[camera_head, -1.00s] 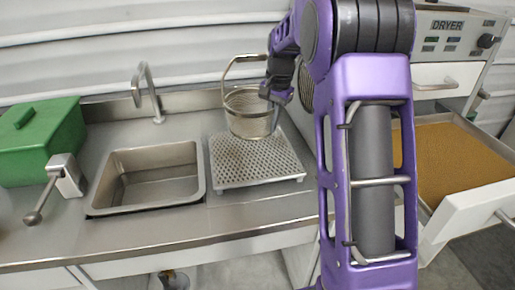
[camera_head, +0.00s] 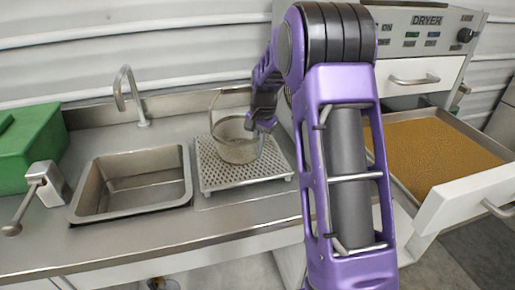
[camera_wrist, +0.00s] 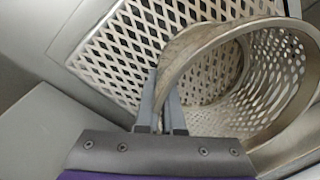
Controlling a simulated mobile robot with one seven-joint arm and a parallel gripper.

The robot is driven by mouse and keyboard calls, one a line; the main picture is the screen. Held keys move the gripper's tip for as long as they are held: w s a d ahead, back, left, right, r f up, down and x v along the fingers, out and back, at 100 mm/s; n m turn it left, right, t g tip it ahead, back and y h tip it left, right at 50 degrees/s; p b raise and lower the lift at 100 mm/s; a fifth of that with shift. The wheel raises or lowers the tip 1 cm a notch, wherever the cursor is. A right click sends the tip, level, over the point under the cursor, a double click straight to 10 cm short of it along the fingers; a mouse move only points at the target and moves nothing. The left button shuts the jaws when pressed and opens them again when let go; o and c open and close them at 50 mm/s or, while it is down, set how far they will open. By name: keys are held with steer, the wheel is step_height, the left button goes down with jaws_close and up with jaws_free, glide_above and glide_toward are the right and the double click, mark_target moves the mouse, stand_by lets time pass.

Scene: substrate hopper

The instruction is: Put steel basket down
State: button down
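The steel basket (camera_head: 236,150) is a round perforated cup with a tall loop handle. In the head view it is over the perforated steel rack (camera_head: 207,180), and its bottom appears to meet the rack, though the contact is hard to confirm. My gripper (camera_head: 264,123) is at the basket's right upper side. In the wrist view, the two fingers of my gripper (camera_wrist: 161,112) are close together with the basket's metal band (camera_wrist: 172,68) between them. The perforated basket wall (camera_wrist: 262,85) fills the right, with the rack (camera_wrist: 130,50) behind it.
A sink (camera_head: 135,182) with a faucet (camera_head: 130,95) and a lever (camera_head: 38,190) lies left of the rack. A green box (camera_head: 30,150) stands at far left. An open drawer of brown grains (camera_head: 435,150) is at right, under the dryer panel (camera_head: 425,35).

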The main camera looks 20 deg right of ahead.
steer(key=c, duration=1)
jaws_free()
steer(key=shift+c, duration=0.2)
step_height(320, 180, up, 12)
steer(key=s+d+p, duration=0.1)
steer(key=p, duration=0.1)
steer(key=shift+r, duration=0.15)
